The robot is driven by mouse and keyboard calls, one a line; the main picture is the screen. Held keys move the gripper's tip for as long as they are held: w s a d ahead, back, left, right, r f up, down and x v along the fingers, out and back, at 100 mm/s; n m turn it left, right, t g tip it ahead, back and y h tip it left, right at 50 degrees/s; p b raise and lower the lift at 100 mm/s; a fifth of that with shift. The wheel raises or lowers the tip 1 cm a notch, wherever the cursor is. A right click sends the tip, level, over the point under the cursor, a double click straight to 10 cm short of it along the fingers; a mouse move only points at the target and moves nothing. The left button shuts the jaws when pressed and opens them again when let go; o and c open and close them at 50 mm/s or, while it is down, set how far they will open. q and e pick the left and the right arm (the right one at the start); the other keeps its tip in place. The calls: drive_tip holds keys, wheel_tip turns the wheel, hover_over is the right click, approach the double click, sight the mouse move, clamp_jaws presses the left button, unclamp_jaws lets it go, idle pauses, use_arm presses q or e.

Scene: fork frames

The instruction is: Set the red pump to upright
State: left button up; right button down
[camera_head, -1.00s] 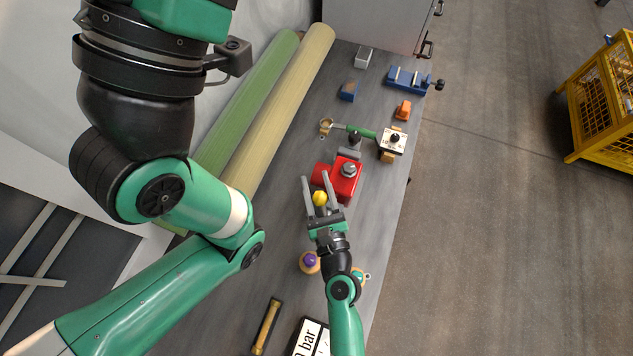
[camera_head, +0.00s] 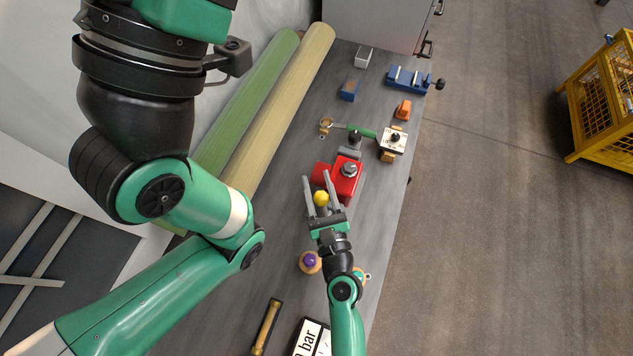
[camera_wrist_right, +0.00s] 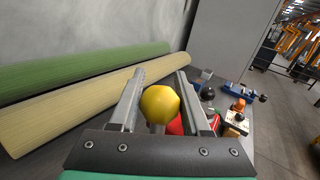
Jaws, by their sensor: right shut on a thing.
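The red pump (camera_head: 346,181) is on the grey bench in the head view, with a grey hexagonal part facing up and a red section on its left side. In the right wrist view only small red parts of it (camera_wrist_right: 174,128) show behind a yellow ball-like knob. My right gripper (camera_head: 316,180) reaches over the pump's left section with one finger on each side, shut on it. The yellow knob (camera_head: 321,198) sits between the fingers, also in the right wrist view (camera_wrist_right: 160,104); how it joins the pump is hidden. My left gripper is out of view.
A toggle clamp with a green handle (camera_head: 361,132) stands just behind the pump. A purple-topped object (camera_head: 310,262) is beside my right wrist. A blue vise (camera_head: 408,80) and orange block (camera_head: 403,109) are farther back. Two long rolls (camera_head: 270,105) line the left side.

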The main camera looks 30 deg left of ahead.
drive_tip(key=d+m+t+b, duration=0.1)
drive_tip(key=d+m+b, duration=0.1)
drive_tip(key=b, duration=0.1)
drive_tip(key=w+d+m+t+b, duration=0.1)
drive_tip(key=d+b, duration=0.1)
drive_tip(key=b, duration=0.1)
drive_tip(key=d+m+t+y+b, duration=0.1)
drive_tip(key=d+m+b, duration=0.1)
drive_tip(key=b, duration=0.1)
drive_tip(key=shift+w+d+f+m+b, duration=0.2)
drive_tip(key=shift+d+f+m+b, duration=0.1)
drive_tip(key=shift+d+f+b, duration=0.1)
use_arm(q)
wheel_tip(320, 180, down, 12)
drive_tip(key=b, duration=0.1)
drive_tip(key=shift+b, duration=0.35)
use_arm(e)
drive_tip(key=shift+w+d+r+m+t, duration=0.1)
drive_tip(key=shift+w+d+m+t, duration=0.05)
drive_tip(key=shift+d+m+t, duration=0.45)
drive_tip(key=shift+d, duration=0.1)
drive_tip(key=shift+c, duration=1.9)
unclamp_jaws()
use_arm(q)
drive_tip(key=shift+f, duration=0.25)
use_arm(e)
drive_tip(key=v, duration=1.1)
drive_tip(key=shift+s+d, duration=0.25)
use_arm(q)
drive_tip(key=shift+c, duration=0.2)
